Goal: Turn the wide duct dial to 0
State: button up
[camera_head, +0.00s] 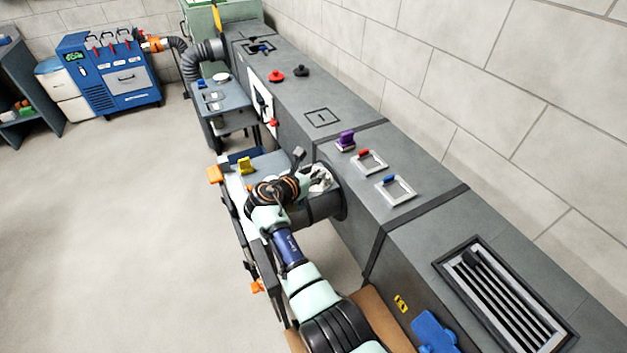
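A red knob (276,76) and a black knob (301,70) stand on top of the long grey duct (335,95). A white panel (257,98) with a black handle is on the duct's side. I cannot tell which of these is the wide duct dial, and no numbers are readable. My gripper (309,168) is well in front of the knobs and apart from them, near the mouth of a round grey pipe (325,204) joining the duct. A whitish crumpled-looking thing (321,179) is beside the gripper; contact and finger opening are unclear.
A vent grille (505,300) is at lower right. A cart with a yellow item (245,165) stands left of my arm. The floor at left is clear.

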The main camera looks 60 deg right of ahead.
grip_shut()
jog(key=shift+r+p, duration=0.15)
jog(key=shift+p, duration=0.3)
jog(key=shift+s+r+n+t+p, duration=0.1)
jog(key=shift+r+n+t+p, duration=0.25)
jog(key=shift+p, duration=0.9)
jog(key=n+t+p, duration=0.2)
jog(key=p, duration=0.4)
jog(key=shift+s+r, duration=0.1)
jog(key=n+t+p, duration=0.1)
jog(key=p, duration=0.1)
jog(key=n+t+p, duration=0.1)
jog(key=t+p, duration=0.1)
jog(key=p, duration=0.1)
jog(key=shift+d+f+y, duration=0.1)
jog(key=shift+f+y, duration=0.15)
jog(key=shift+y, duration=0.15)
jog(key=shift+f+n+t+p, duration=0.25)
jog(key=shift+n+t+p, duration=0.4)
jog(key=shift+n+p, duration=0.15)
jog(key=shift+f, duration=0.1)
